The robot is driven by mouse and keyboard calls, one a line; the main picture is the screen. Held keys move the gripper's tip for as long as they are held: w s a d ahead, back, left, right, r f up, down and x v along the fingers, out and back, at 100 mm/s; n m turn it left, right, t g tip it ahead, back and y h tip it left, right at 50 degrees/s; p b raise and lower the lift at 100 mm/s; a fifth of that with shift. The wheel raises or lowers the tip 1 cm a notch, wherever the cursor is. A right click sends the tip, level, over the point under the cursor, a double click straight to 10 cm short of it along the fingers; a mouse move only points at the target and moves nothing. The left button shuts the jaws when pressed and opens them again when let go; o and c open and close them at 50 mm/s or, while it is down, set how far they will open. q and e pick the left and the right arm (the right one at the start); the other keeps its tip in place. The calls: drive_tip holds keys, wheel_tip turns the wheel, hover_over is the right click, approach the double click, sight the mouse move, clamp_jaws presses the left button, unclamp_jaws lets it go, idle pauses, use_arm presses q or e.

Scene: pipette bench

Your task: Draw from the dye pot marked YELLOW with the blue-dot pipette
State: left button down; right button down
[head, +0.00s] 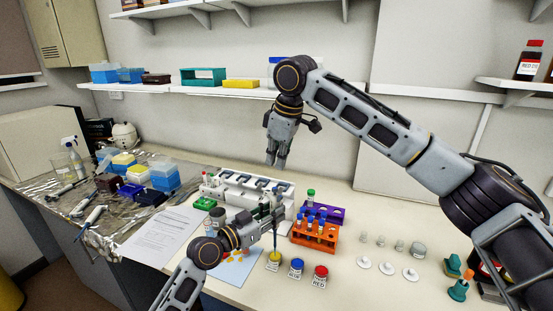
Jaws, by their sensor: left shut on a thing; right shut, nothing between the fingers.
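Three small dye pots stand at the front middle of the bench. The yellow pot (274,258) is the leftmost, beside the blue pot (297,266) and the red pot (320,272). My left gripper (270,226) is shut on a pipette (275,241), held upright. Its tip points down at the yellow pot; I cannot tell whether it is above or inside the opening. The blue dot is too small to make out. My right gripper (275,163) is shut and empty, raised high behind the pots.
A white pipette stand (235,190) is behind my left gripper. An orange tube rack (314,236) and a purple rack (330,213) stand close to its right. Small jars and white lids (387,268) lie further right. Foil with boxes and pipettes covers the left bench.

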sight(276, 188)
drive_tip(key=shift+f, duration=0.15)
drive_tip(key=shift+f, duration=3)
drive_tip(key=shift+f, duration=1)
drive_tip(key=shift+r, duration=1)
idle(0.8)
drive_tip(key=shift+r, duration=2.9)
